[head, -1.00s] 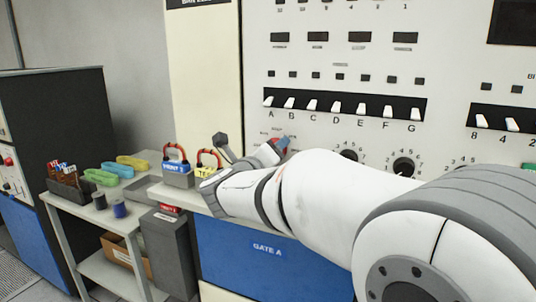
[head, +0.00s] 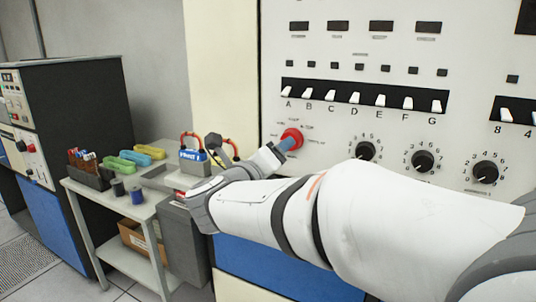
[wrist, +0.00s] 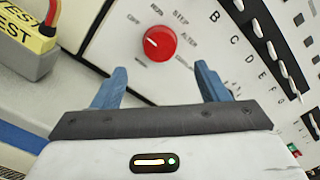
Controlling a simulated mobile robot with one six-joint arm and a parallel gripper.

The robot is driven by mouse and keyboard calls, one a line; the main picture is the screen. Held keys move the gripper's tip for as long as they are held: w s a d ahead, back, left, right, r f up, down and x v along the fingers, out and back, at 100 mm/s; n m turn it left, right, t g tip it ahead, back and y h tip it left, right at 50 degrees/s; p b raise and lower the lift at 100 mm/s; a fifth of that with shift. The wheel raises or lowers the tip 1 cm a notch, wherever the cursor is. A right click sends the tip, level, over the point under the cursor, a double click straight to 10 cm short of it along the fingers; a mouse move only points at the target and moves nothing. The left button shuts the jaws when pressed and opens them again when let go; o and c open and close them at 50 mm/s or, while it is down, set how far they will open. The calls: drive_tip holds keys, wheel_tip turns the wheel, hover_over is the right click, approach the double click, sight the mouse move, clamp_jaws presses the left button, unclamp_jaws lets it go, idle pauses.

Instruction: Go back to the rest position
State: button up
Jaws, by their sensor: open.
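My gripper (wrist: 161,82) is open and empty in the wrist view, with its two blue fingers spread apart. A red rotary knob (wrist: 159,43) on the cream panel shows beyond the fingers and between them, apart from both. In the head view my gripper (head: 285,145) is beside the red knob (head: 293,136), in front of the panel. My white arm reaches in from the right and hides part of the panel and the ledge.
A row of white switches (head: 357,98) and several black knobs (head: 423,161) are on the panel. Padlock-like blocks, one blue (head: 193,155), stand on the ledge at left. A grey cart (head: 87,190) holds coloured clips and spools. A dark cabinet (head: 75,110) stands far left.

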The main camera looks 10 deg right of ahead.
drive_tip(key=w+a+r+n+t+y+p, duration=0.2)
drive_tip(key=a+r+n+t+y+p, duration=0.15)
drive_tip(key=n+y, duration=0.6)
drive_tip(key=s+a+f+n+g+y+p, duration=0.25)
drive_tip(key=s+f+n+g+p, duration=0.2)
drive_tip(key=n, duration=0.75)
drive_tip(key=s+d+f+n+g+p, duration=0.1)
drive_tip(key=s+d+f+n+g, duration=0.2)
drive_tip(key=s, duration=0.3)
drive_tip(key=s+d+f+n+g+h+p, duration=0.1)
drive_tip(key=s+d+f+n+g+p, duration=0.1)
drive_tip(key=s, duration=0.5)
drive_tip(key=s+d+f+n+g+p, duration=0.2)
drive_tip(key=s+d+f+n+g, duration=0.2)
drive_tip(key=s+d+n+g, duration=0.1)
drive_tip(key=shift+s+n+g, duration=0.5)
drive_tip(key=shift+s+n, duration=0.2)
drive_tip(key=shift+n, duration=0.55)
drive_tip(key=shift+c, duration=0.2)
